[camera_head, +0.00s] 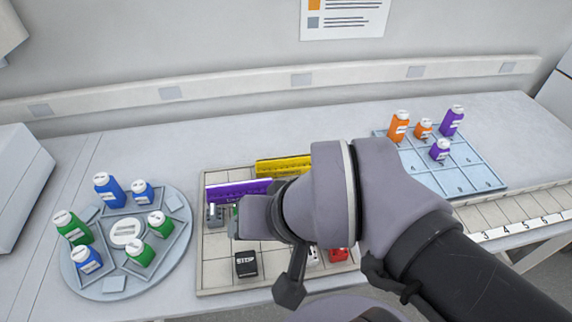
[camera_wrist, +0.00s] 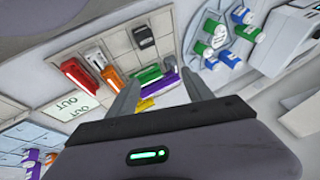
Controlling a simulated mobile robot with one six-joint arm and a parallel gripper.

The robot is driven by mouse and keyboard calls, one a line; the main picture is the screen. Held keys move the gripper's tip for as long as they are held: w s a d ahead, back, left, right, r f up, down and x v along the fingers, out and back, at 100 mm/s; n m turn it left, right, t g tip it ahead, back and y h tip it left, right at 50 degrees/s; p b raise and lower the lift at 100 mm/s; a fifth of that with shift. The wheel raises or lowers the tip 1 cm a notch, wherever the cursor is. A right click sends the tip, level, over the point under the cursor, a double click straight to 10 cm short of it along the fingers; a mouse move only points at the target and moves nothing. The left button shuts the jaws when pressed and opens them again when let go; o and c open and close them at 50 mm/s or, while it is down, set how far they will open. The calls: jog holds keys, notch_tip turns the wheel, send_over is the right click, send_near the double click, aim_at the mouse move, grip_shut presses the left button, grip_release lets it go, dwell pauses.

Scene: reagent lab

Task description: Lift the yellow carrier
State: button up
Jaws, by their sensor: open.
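The yellow carrier (camera_head: 283,167) is a long bar at the back of the grid tray (camera_head: 213,274), behind a purple carrier (camera_head: 237,190). My wrist hides its right end in the head view. In the wrist view a small piece of the yellow carrier (camera_wrist: 146,104) shows beside my left finger, with the purple carrier (camera_wrist: 169,82) between the fingers. My gripper (camera_wrist: 158,80) is open and empty, its two fingers apart over the tray. I cannot tell its height above the carriers. My wrist and arm cover much of the tray in the head view.
On the tray are a black STOP block (camera_head: 246,264), a red block (camera_head: 338,255) and other small coloured pieces. A round carousel (camera_head: 170,262) with blue and green bottles stands left. A blue grid mat (camera_head: 475,175) with orange and purple bottles lies right.

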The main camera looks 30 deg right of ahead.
aim_at(287, 157)
jog(key=shift+o, duration=0.4)
